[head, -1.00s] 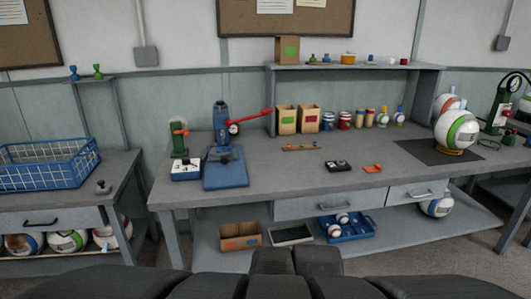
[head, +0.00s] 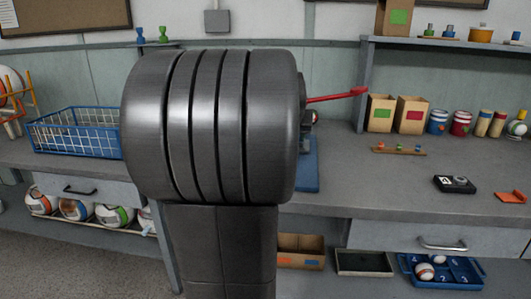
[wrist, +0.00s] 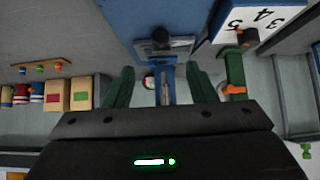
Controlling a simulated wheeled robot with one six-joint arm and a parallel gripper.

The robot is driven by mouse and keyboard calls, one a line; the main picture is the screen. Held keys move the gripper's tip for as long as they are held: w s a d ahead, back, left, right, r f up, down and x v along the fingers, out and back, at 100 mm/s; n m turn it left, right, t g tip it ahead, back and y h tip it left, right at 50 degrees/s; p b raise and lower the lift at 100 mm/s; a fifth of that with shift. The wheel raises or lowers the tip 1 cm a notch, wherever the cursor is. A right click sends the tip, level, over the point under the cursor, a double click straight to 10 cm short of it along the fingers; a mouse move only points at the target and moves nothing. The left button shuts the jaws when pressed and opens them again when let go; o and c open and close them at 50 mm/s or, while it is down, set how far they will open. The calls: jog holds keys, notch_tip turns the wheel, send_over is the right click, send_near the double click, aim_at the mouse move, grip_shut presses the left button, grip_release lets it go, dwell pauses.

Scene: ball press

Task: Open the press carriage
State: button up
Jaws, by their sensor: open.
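The blue press shows in the wrist view, with its blue base (wrist: 125,18) at the top. A grey plate (wrist: 180,44) with a dark round knob (wrist: 160,36) sits on it; I take this as the carriage. I cannot tell the distance.
A green device (wrist: 234,75) with an orange knob and a white numbered box (wrist: 262,18) stand beside the press. Cardboard boxes (head: 412,114) and several cans are to the right. A blue wire basket (head: 75,132) is at the left.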

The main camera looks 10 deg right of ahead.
jog(key=b+x, duration=0.3)
jog(key=x, duration=1)
jog(key=shift+w+d+f, duration=0.1)
jog(key=shift+w+f, duration=0.05)
jog(key=shift+w, duration=0.2)
